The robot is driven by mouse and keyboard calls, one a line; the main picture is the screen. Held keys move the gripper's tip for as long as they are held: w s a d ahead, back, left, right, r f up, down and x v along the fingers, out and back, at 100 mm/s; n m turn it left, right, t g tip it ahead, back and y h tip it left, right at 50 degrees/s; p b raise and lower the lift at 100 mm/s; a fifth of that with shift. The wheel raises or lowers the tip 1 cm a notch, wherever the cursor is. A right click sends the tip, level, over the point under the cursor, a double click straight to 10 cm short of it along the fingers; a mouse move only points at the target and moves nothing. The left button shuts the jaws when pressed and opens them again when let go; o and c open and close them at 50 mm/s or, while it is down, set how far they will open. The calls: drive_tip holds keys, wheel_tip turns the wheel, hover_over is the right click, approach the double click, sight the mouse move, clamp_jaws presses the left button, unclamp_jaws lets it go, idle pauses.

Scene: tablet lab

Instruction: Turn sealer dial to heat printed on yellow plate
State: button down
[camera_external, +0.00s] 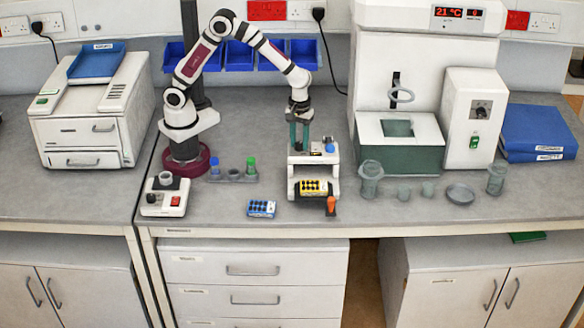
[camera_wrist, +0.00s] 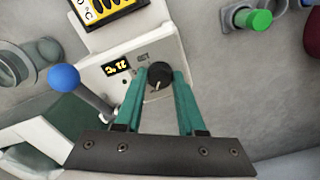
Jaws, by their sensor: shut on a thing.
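The sealer (camera_external: 318,152) is a small white machine in the middle of the bench. In the wrist view its top panel (camera_wrist: 125,50) carries a black dial (camera_wrist: 159,75) with a light pointer mark and a small display reading about 21 °C. My gripper (camera_external: 299,145) points down over the sealer. In the wrist view its teal fingers (camera_wrist: 157,82) are shut on the dial, one at each side. A yellow plate (camera_external: 313,187) with dark round spots lies at the sealer's front; part of it shows in the wrist view (camera_wrist: 100,10). I cannot read any print on it.
A blue-knobbed lever (camera_wrist: 63,78) stands beside the panel. A blue blister pack (camera_external: 262,208) lies front left of the sealer. A hotplate-like box (camera_external: 165,198) and a rack of coloured-cap vials (camera_external: 232,175) stand left; glass jars (camera_external: 370,180) stand right.

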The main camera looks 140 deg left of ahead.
drive_tip(key=m, duration=0.7)
drive_tip(key=shift+m, duration=0.4)
drive_tip(key=m, duration=0.3)
drive_tip(key=shift+m, duration=2.1)
drive_tip(key=c, duration=0.5)
unclamp_jaws()
drive_tip(key=shift+r, duration=0.1)
